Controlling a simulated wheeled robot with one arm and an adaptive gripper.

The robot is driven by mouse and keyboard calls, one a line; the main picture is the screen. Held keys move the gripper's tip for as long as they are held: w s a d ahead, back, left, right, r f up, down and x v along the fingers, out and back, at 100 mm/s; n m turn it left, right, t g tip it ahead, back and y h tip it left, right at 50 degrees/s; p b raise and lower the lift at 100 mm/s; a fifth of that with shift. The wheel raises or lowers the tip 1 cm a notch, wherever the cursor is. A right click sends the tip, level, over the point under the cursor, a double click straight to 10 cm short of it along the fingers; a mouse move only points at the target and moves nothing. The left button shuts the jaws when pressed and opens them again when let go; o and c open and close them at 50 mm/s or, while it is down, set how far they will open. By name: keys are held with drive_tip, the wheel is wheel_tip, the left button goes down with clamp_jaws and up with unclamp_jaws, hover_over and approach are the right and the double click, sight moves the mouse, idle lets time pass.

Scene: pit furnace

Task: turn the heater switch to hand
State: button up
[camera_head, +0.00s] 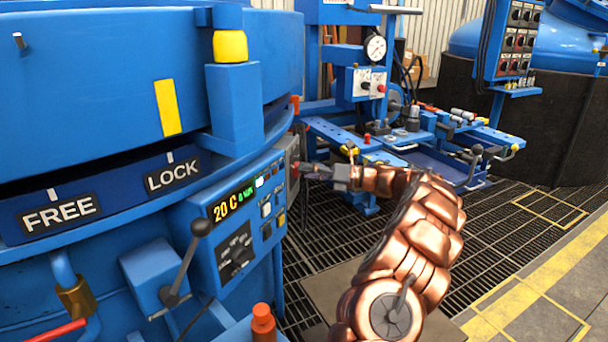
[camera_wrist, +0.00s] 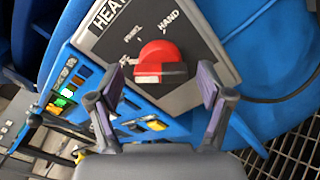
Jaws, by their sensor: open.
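The heater switch is a red knob (camera_wrist: 160,62) on a grey plate (camera_wrist: 205,60) lettered "HEAT…", in the wrist view. "HAND" is printed at its upper right, "PANEL" at its upper left, and a partly hidden label at its left. The knob's grip bar lies roughly across the picture; I cannot tell for sure which label it points to. My gripper (camera_wrist: 163,92) is open, one finger left and one right of the knob, with gaps on both sides. In the head view my gripper (camera_head: 318,172) faces the grey switch box (camera_head: 292,155) on the furnace's side.
A control panel with a "20 C" display (camera_head: 236,205) and coloured buttons sits left of the switch. A lever with a black knob (camera_head: 201,228) and an orange-capped post (camera_head: 263,322) stand nearer. A blue workbench (camera_head: 345,140) is behind my arm. Grating floor is open at right.

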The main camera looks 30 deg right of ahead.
drive_tip(key=shift+w+a, duration=0.45)
drive_tip(key=shift+w, duration=0.05)
drive_tip(key=shift+c, duration=0.4)
drive_tip(key=c, duration=1.1)
drive_tip(key=shift+d, duration=0.1)
